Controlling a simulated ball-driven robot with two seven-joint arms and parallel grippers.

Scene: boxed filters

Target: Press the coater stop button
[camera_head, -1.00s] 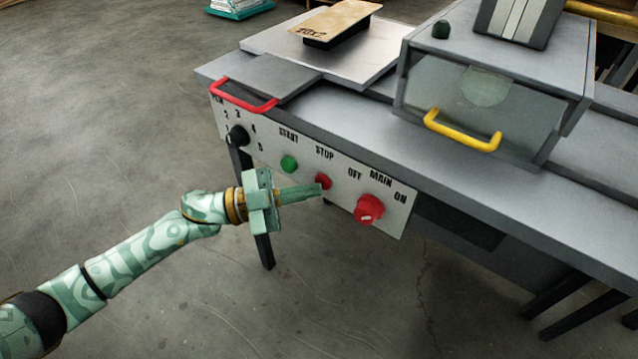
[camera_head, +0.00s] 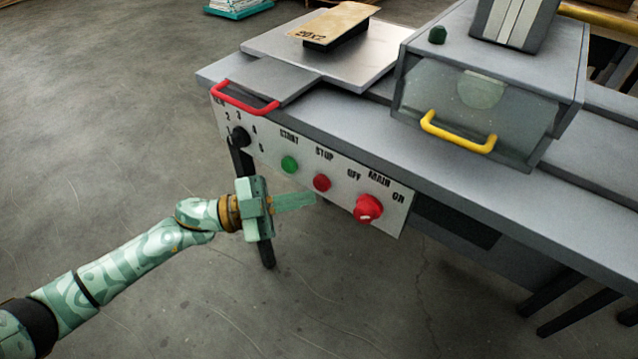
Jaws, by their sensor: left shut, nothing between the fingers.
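The red stop button (camera_head: 322,183) is on the white control panel (camera_head: 340,200) on the machine's front, under the label STOP. It shows whole, with nothing in front of it. My left gripper (camera_head: 314,199) is shut and empty. Its fingertips are just below and left of the stop button in the picture, with a small gap between them. My right gripper is not in view.
On the same panel are the green start button (camera_head: 289,164), the red main switch (camera_head: 368,208) and a black dial (camera_head: 240,136). A red handle (camera_head: 245,100) and a yellow-handled hood (camera_head: 480,105) are above. Open floor lies to the left.

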